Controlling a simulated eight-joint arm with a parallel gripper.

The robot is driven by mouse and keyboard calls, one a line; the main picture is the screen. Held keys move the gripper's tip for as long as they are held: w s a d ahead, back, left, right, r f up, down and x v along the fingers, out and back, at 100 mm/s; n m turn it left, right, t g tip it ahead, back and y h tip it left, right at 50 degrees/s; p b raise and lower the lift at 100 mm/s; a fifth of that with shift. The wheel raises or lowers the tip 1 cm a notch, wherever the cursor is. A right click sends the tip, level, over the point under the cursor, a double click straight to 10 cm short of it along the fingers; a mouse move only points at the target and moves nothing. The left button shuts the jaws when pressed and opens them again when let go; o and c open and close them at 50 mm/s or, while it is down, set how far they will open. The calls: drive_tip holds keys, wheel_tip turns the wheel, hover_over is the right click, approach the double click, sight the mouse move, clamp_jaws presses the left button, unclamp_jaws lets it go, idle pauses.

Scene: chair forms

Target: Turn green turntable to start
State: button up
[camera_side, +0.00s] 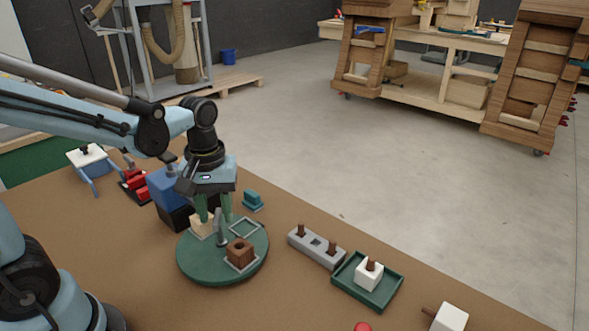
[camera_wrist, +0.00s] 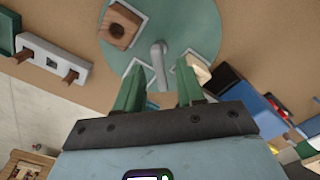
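The green turntable (camera_side: 205,268) is a round disc on the brown table; part of it shows in the wrist view (camera_wrist: 200,25). A grey post (camera_side: 220,232) stands near its middle. A brown block with a hole (camera_side: 240,250) sits in one square frame, and a cream block (camera_side: 200,224) sits near another. A third square frame (camera_side: 233,230) looks empty. My gripper (camera_side: 214,211) is above the turntable with its green fingers apart. In the wrist view, the post (camera_wrist: 157,55) lies in line with the gap between the fingers. I cannot tell whether either finger touches it.
A grey block with brown pegs (camera_side: 316,248) and a green tray (camera_side: 385,298) holding a white block (camera_side: 368,274) are to the right. A teal piece (camera_side: 252,200) and a blue box (camera_side: 166,186) stand behind the turntable. Bare table lies in front of it.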

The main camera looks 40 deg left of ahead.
drive_tip(key=shift+f, duration=0.1)
clamp_jaws()
drive_tip(key=shift+m, duration=0.6)
idle(0.3)
drive_tip(key=shift+m, duration=8.4)
